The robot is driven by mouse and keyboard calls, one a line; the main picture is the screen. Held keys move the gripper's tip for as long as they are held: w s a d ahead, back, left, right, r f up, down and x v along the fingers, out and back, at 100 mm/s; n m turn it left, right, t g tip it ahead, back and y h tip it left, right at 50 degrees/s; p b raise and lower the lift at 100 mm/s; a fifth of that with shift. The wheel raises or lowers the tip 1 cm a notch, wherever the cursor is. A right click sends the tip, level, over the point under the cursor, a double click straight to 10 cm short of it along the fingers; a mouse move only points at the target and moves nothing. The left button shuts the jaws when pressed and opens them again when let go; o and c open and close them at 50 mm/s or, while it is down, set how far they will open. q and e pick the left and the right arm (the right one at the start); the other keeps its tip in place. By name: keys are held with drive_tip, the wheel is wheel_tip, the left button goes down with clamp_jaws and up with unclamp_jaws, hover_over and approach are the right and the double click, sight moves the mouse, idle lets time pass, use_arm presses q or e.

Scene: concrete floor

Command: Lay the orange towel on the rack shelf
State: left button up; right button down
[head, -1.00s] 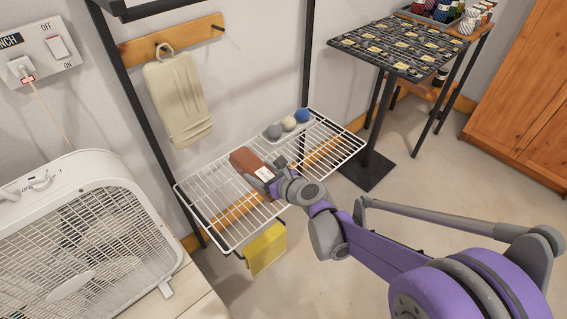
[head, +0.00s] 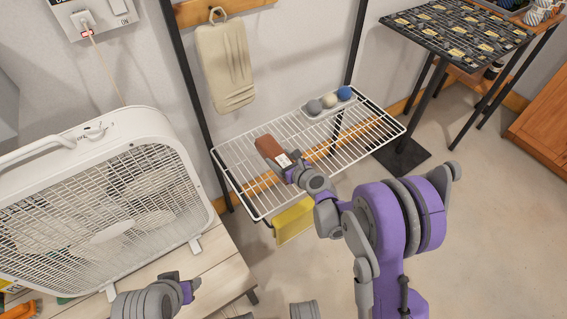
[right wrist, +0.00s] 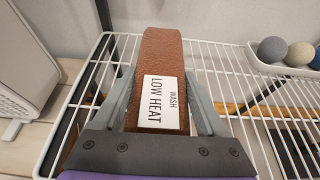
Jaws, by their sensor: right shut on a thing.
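The folded towel (head: 269,147), rust-orange to brown with a white label reading "WASH LOW HEAT", is over the left part of the white wire rack shelf (head: 330,172). I cannot tell whether it touches the wires. My right gripper (head: 291,168) is shut on its near end. In the right wrist view the towel (right wrist: 161,60) stands between the two grey fingers (right wrist: 160,105), pointing away from me, with shelf wires on both sides. My left gripper (head: 184,288) shows only partly at the lower left of the head view, and its finger state is unclear.
A tray with several balls (head: 329,102) sits at the shelf's back right. A box fan (head: 100,205) stands left.

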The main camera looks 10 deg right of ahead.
drive_tip(key=shift+f+b, duration=0.4)
drive_tip(key=shift+f, duration=1.5)
